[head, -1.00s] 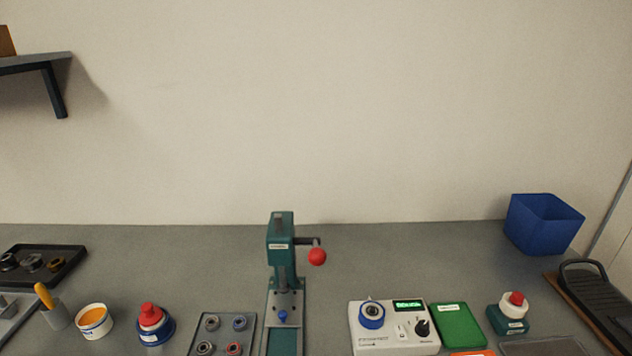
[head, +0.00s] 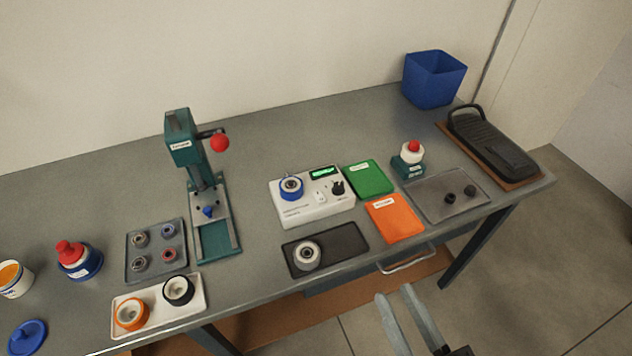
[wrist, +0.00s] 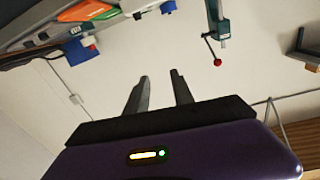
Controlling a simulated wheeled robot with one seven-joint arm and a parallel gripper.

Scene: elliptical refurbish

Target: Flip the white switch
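The white switch (head: 321,197) is a small rocker on the top of a white tester box (head: 312,211), between a blue-ringed round holder (head: 291,188) and a black knob (head: 338,188). The box has a lit green display (head: 325,172). Which way the switch is tipped is too small to tell. My gripper (head: 396,296) is low in the head view, in front of the table's front edge and well apart from the box. In the wrist view its two fingers (wrist: 160,78) are spread with nothing between them.
A green pad (head: 369,180) and an orange pad (head: 395,218) lie right of the box. A dark tray (head: 345,240) with a bearing is in front of it. A teal press (head: 187,150) with a red-balled lever stands left. A drawer handle (head: 407,261) juts from the front.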

